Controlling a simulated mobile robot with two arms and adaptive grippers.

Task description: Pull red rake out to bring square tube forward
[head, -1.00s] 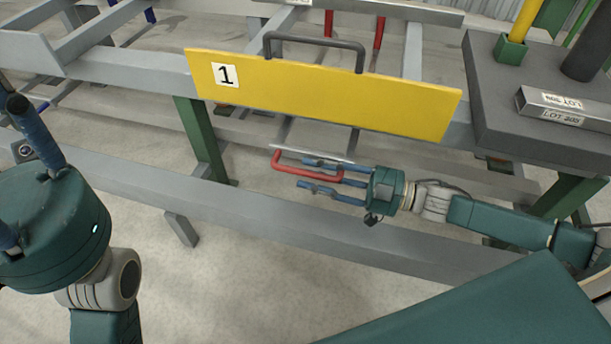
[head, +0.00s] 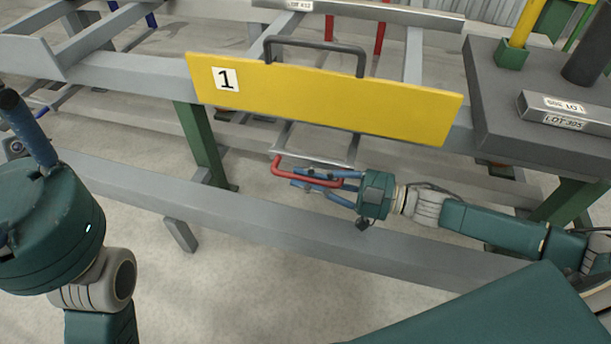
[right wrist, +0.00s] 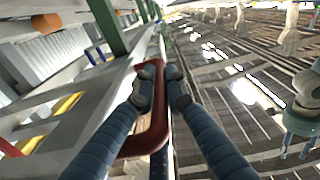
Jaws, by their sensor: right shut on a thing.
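The red rake's handle (head: 277,168) is a red bar bent like a U, below the yellow panel at the front of the table. My right gripper (head: 308,178) is shut on this handle, coming from the right. In the right wrist view the red handle (right wrist: 152,140) runs between the two blue fingers (right wrist: 160,75). A grey square tube (head: 390,14) with a lot label lies across the back of the table, above two red uprights (head: 379,38). My left gripper (head: 22,165) is at the left edge, partly cut off, with its fingers apart and empty.
The yellow panel (head: 320,105) marked 1 carries a dark handle (head: 315,42) on top. A dark grey block (head: 490,90) at right holds another labelled square tube (head: 570,112). A grey rail (head: 230,215) runs below the rake handle. The floor in front is clear.

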